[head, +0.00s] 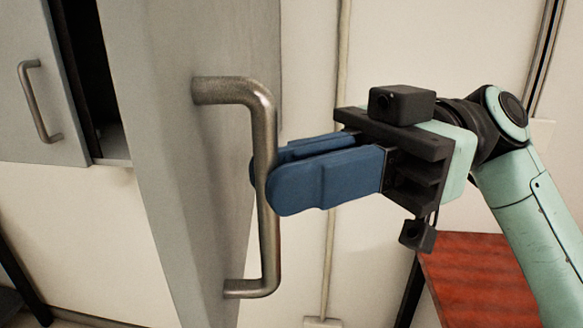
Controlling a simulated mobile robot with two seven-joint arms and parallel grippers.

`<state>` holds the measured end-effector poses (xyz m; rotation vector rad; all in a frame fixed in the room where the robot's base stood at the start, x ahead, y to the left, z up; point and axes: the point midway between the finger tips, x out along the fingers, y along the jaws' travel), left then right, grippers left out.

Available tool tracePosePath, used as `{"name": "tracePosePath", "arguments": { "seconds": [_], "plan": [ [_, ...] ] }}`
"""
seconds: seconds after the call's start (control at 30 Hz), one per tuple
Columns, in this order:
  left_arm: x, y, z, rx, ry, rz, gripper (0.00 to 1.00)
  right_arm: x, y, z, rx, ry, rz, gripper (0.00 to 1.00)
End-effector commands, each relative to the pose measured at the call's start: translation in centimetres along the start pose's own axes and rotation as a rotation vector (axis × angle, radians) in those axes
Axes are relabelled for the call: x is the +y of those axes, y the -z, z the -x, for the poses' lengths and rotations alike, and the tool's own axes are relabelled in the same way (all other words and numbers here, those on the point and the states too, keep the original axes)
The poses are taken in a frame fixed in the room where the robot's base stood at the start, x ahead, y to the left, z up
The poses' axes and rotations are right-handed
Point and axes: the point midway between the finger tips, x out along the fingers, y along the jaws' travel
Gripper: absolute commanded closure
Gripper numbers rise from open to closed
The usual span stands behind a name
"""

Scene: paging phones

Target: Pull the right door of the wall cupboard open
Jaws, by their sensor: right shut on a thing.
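The right door (170,120) of the wall cupboard is grey and swung well open toward me, near the middle of the head view. Its metal bar handle (265,230) stands upright on the door's face. My right gripper (268,182) comes in from the right, its blue fingers shut around the middle of the handle bar. The left door (40,90) with its own metal handle (38,105) is at the far left. A dark opening (85,60) shows between the two doors. My left gripper is not in view.
A reddish-brown wooden table top (475,280) stands at the lower right, below my right arm. A dark piece of furniture (15,270) shows at the lower left edge. The pale wall (80,230) below the cupboard is bare.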

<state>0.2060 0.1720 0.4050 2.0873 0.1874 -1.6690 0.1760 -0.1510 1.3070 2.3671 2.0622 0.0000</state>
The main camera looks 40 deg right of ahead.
Motion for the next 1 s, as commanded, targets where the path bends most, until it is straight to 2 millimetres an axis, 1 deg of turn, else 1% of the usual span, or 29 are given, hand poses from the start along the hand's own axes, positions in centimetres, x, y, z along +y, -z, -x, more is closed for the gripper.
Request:
{"name": "tracePosePath", "arguments": {
  "seconds": [0.27, 0.3, 0.37, 0.4, 0.83, 0.93, 1.0],
  "plan": [
    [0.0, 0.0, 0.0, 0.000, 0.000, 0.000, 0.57, 0.3, 0.0, 0.1, 0.002, -0.012, -0.001, 1.00],
    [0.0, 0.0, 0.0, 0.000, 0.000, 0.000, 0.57, 0.3, 0.0, 0.1, 0.002, -0.012, -0.001, 0.82],
    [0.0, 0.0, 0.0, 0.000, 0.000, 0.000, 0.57, 0.3, 0.0, 0.1, 0.002, -0.012, -0.001, 0.63],
    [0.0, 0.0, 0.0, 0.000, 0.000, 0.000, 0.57, 0.2, 0.0, 0.1, 0.002, -0.011, -0.001, 0.60],
    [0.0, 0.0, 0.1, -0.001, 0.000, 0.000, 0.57, 0.1, 0.1, 0.1, 0.002, -0.005, -0.001, 0.60],
    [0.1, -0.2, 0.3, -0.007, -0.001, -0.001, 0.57, 0.1, 0.1, 0.9, 0.003, -0.006, 0.000, 0.60],
    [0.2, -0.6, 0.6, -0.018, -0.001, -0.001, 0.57, 0.1, 0.2, 1.8, 0.003, -0.007, -0.001, 0.60]
  ]
}}
